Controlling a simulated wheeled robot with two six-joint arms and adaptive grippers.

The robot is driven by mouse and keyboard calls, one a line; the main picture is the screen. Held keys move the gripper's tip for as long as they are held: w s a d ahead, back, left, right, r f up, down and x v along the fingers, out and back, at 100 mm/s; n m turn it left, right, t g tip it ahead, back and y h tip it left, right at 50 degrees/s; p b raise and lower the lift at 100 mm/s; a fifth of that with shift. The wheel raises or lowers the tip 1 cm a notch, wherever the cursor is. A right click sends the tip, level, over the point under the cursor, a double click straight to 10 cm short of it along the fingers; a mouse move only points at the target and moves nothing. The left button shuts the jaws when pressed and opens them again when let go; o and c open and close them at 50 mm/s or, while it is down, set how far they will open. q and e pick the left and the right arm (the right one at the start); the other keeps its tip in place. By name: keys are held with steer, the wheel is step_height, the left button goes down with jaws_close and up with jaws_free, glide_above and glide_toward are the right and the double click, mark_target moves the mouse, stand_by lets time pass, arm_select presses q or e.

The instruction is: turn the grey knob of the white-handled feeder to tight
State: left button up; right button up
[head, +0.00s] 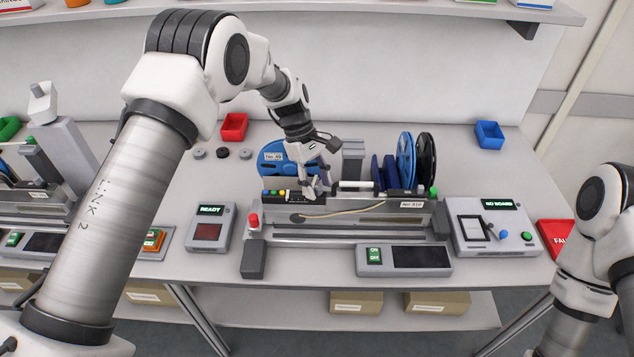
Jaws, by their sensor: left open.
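The feeder (375,207) with a white bar-like handle (355,185) on top sits in the trolley at the middle of the table. It carries a label and a thin pale cable along its side. My left gripper (314,191) reaches down from above, open, at the feeder's top just left of the white handle. I cannot make out the grey knob; the gripper covers that part of the feeder. Whether the fingers touch anything is too small to tell. My right arm shows at the right edge, its gripper out of view.
Blue and black reels (405,160) stand at the feeder's right end, and a blue reel (274,158) behind its left. A READY box (211,228) stands left, a NO BOARD panel (495,226) right. A red bin (234,126) and blue bin (489,134) stand behind. A shelf (400,10) overhangs.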

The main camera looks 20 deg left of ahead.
arm_select(q)
steer(key=v, duration=1.2)
